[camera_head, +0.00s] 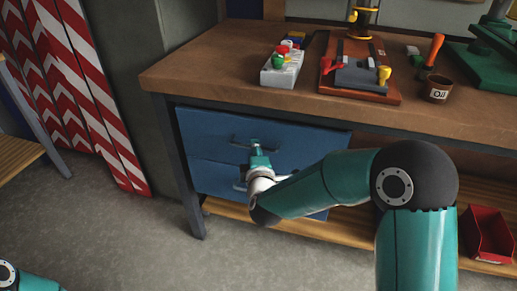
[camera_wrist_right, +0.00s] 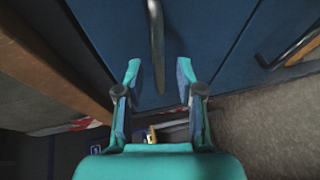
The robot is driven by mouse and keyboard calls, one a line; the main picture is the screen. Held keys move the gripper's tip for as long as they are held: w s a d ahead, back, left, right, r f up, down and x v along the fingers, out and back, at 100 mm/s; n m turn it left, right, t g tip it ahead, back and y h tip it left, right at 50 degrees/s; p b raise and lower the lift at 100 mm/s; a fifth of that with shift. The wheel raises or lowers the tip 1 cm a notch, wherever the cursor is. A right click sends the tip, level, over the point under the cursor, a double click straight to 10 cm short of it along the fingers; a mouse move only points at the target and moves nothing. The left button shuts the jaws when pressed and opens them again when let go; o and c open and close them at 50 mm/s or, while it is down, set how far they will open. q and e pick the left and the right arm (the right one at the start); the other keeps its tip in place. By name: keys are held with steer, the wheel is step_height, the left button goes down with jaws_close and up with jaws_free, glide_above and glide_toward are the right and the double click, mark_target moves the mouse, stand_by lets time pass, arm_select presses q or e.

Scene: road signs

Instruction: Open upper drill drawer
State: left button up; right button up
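The blue upper drawer (camera_head: 205,128) sits under the workbench top and looks closed. Its bar handle (camera_head: 237,145) is partly hidden by my right gripper (camera_head: 257,151). In the right wrist view, my right gripper (camera_wrist_right: 158,76) is open, with its two fingers spread. The upper drawer's handle (camera_wrist_right: 156,42) runs lengthwise just ahead of and between the fingertips, with no clear contact. The blue lower drawer (camera_head: 210,178) is also closed; its handle (camera_wrist_right: 297,48) shows at the right of the wrist view. My left gripper is out of view.
The brown workbench top (camera_head: 195,72) overhangs the drawers. On it stand a grey block with coloured parts (camera_head: 283,66), a red-brown fixture (camera_head: 360,88), an oil cup (camera_head: 437,89) and an orange-handled tool (camera_head: 435,48). A red bin (camera_head: 488,236) is at lower right. Floor in front is clear.

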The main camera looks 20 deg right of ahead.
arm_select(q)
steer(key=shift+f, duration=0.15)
arm_select(e)
steer(key=shift+x, duration=1.35)
jaws_close()
